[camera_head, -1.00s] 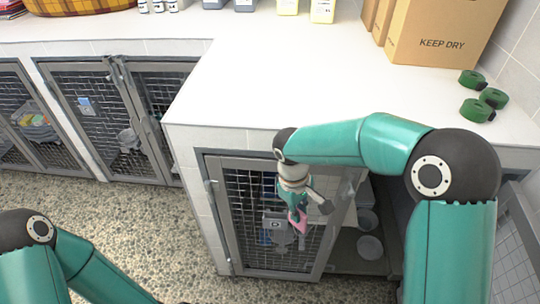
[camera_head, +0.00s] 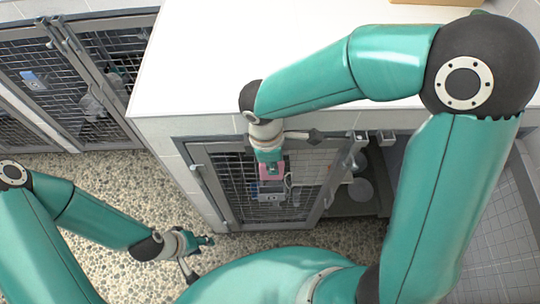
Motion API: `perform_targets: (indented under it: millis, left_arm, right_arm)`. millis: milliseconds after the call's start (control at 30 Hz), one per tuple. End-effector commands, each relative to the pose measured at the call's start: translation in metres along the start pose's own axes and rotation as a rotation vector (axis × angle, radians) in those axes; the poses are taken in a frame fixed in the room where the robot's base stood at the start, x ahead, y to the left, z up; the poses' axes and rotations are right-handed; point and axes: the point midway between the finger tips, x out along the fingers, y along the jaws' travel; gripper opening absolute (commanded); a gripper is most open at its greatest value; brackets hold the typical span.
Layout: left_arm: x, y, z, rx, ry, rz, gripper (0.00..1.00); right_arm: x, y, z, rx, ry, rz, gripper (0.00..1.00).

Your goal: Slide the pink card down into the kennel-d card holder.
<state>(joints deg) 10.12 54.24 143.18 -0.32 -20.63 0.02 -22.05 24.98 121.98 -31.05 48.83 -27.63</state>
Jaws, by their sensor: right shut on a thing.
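The pink card (camera_head: 272,171) is in the fingers of my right gripper (camera_head: 269,161), in front of the kennel-d door (camera_head: 236,180). The gripper is shut on the card and points down. The holder's letter is too small to read now. My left gripper (camera_head: 198,241) hangs over the floor at the lower middle, away from the door, with no object seen in it; its finger gap is unclear.
The white counter (camera_head: 220,60) lies above the door, under my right arm. An open compartment with metal bowls (camera_head: 360,190) is right of the door. More mesh kennels (camera_head: 85,85) stand at the left. The pebbled floor (camera_head: 130,200) is clear.

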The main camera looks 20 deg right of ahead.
Motion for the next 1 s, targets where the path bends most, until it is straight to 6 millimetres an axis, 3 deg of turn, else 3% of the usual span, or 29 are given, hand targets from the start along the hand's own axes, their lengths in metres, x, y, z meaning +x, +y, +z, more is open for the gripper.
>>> perform_targets:
  millis: [1000]
  left_arm:
    - [0.048, -0.017, 0.0, 0.0, 0.0, 0.0, 0.4]
  right_arm:
    - [0.06, 0.001, -0.008, -0.004, -0.001, 0.0, 0.0]
